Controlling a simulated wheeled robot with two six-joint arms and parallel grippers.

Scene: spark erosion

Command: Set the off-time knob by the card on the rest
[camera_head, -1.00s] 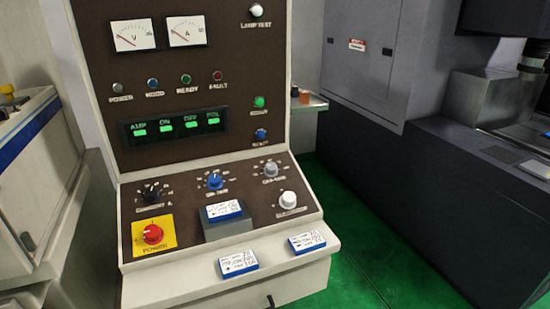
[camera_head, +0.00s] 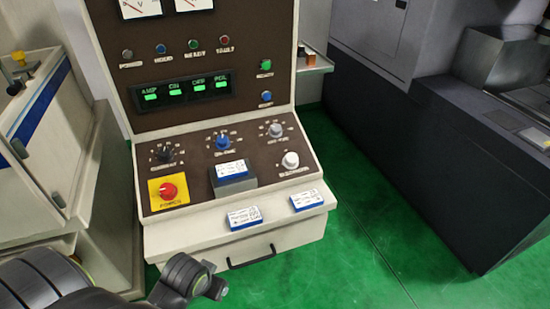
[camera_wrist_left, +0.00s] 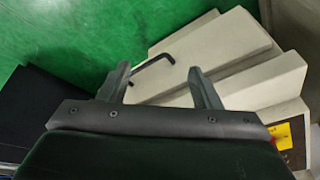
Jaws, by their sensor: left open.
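The control panel's sloped face carries a grey knob (camera_head: 275,130) at upper right; its blurred label seems to read off-time. A blue knob (camera_head: 222,142) sits left of it. A card (camera_head: 231,169) with a blue edge lies on the dark grey rest (camera_head: 236,185) below the blue knob; its writing is too small to read. My left gripper (camera_wrist_left: 160,82) is open and empty in the left wrist view, apart from the knobs, with the cabinet's front and handle beyond its fingers. My left arm enters the head view at lower left. My right gripper is not in view.
Two more cards (camera_head: 244,218) (camera_head: 306,199) lie on the cabinet's front ledge (camera_head: 190,236). A red power knob (camera_head: 168,190), black knob (camera_head: 165,154) and white knob (camera_head: 290,160) share the sloped panel. A handle (camera_head: 252,258) juts out below. Green floor (camera_head: 370,200) is clear at right.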

